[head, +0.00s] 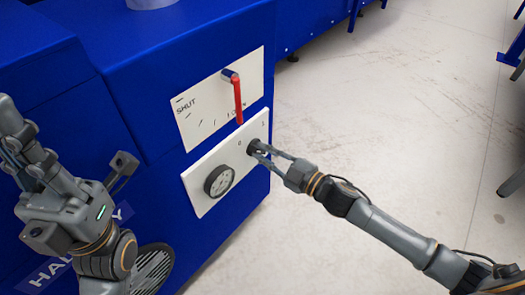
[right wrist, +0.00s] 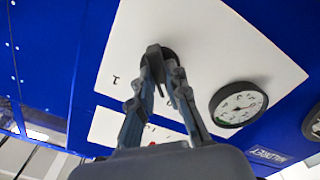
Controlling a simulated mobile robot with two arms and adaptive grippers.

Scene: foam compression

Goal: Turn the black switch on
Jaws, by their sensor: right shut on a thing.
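The black switch (head: 252,147) is a small round knob on the lower white panel (head: 205,195) of the blue machine, near the marks 0 and 1. In the right wrist view the black switch (right wrist: 154,50) shows a raised handle between my fingertips. My right gripper (head: 261,152) is shut on it; the gripper also shows in the right wrist view (right wrist: 160,68). The fingers partly hide the switch, so I cannot tell which mark it points to. My left gripper (head: 22,150) is at the left edge, away from the panel, and its opening is unclear.
A round black-rimmed gauge (head: 219,181) sits left of the switch on the same panel. A red lever (head: 238,100) hangs from the upper white panel (head: 195,105), just above the switch. A vent grille (head: 152,270) is low on the machine. Open floor (head: 400,130) lies to the right.

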